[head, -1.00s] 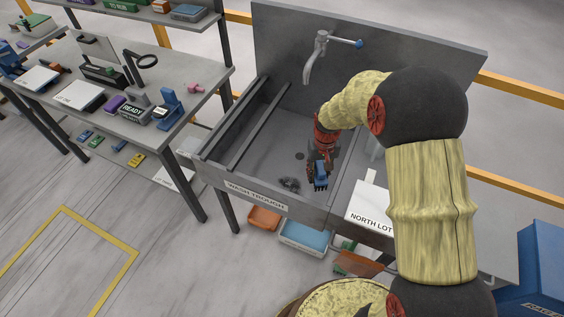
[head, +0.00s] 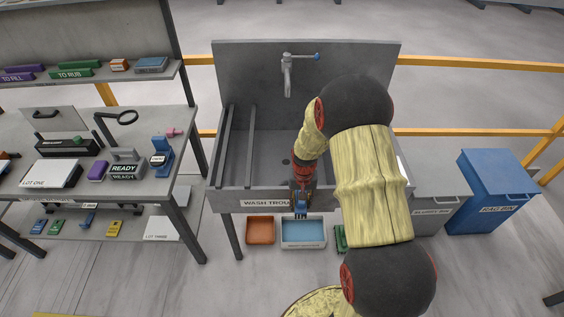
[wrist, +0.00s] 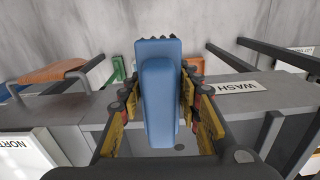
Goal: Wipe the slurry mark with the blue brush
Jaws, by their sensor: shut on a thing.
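My gripper (head: 300,193) is shut on the blue brush (head: 300,209), at the front wall of the wash trough (head: 228,200) in the head view. The wrist view shows the brush's blue body (wrist: 158,100) between the yellow-sided fingers, with dark bristles at its far end. The front edge of the trough, with its WASH label, passes behind the brush there. No slurry mark shows on the visible trough floor now; the front wall, gripper and arm hide part of that floor.
A tap (head: 287,75) stands at the back of the trough, above a dark drain (head: 286,161). An orange tray (head: 260,229) and a light blue tray (head: 303,233) sit below the trough. A crowded bench (head: 70,150) stands left; a blue rag bin (head: 495,190) stands right.

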